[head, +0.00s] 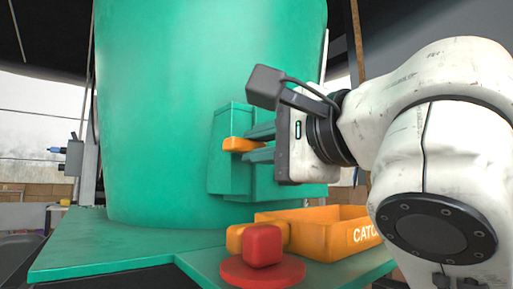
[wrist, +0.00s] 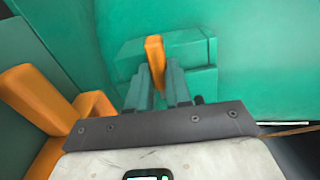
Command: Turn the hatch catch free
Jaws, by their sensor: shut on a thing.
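The orange hatch catch (head: 240,145) sticks out from a green hatch (head: 230,172) on the side of a large green drum. In the head view the catch lies about level. My gripper (head: 256,143) reaches in from the right, one finger above the other, and is shut on the catch. In the wrist view the catch (wrist: 154,50) stands between the two fingertips (wrist: 160,72) and projects beyond them. The hatch (wrist: 128,65) is behind it. The fingers hide part of the catch and the hatch.
The green drum (head: 160,120) stands on a green ledge (head: 110,255). Below my gripper is an orange tray (head: 330,235) with partly hidden lettering. A red block (head: 262,245) on a round red base sits in front of it. The ledge at left is clear.

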